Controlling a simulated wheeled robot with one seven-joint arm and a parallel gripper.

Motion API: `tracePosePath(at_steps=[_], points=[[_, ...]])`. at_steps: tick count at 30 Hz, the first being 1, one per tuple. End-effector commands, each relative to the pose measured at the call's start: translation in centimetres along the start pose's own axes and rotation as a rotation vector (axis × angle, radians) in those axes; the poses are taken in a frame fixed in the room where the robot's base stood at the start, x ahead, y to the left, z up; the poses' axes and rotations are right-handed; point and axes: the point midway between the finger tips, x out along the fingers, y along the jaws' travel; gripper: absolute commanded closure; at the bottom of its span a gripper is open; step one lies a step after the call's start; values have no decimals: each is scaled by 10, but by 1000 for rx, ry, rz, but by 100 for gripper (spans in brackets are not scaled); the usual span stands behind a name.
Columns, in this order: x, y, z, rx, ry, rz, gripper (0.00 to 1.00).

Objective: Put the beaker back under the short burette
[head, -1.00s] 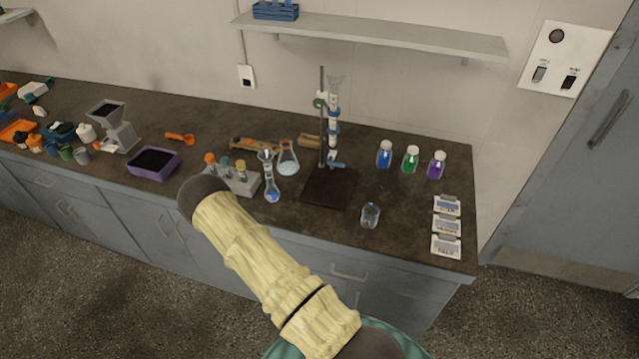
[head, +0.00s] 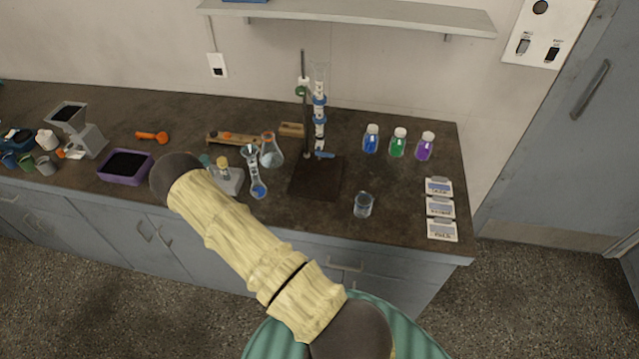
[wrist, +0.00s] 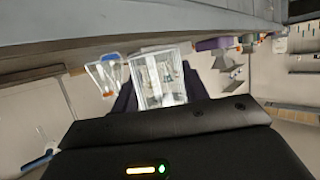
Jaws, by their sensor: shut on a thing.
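In the wrist view my gripper (wrist: 160,92) is shut on a clear glass beaker (wrist: 160,72), its dark fingers on both sides of it. My gripper and the held beaker do not show in the head view, where my arm covers that area. The burette (head: 320,105) is clamped to a stand with a dark base plate (head: 316,182) on the counter; the plate looks bare. Another clear beaker (head: 363,205) stands on the counter to the right of the plate.
A round flask with blue liquid (head: 258,188) and a conical flask (head: 271,152) stand left of the stand. Capped blue, green and purple bottles (head: 397,143) and several cards (head: 440,208) are at the right. A purple tray (head: 125,168) lies left. A shelf (head: 350,18) hangs above.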

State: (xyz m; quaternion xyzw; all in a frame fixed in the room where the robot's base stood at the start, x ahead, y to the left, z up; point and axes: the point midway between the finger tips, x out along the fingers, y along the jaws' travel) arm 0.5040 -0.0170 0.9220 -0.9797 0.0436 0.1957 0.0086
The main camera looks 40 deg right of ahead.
Motion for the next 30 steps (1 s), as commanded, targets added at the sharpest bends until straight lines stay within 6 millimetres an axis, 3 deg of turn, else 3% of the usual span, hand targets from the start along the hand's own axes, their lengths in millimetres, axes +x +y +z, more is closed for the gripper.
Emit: tracePosePath(at_steps=[6, 15, 24, 30], points=[[27, 64, -15, 139, 10, 316, 79], [20, 127, -19, 316, 2, 740, 79], [3, 150, -7, 436, -2, 1033, 79], [-1, 152, -7, 451, -4, 1076, 79]])
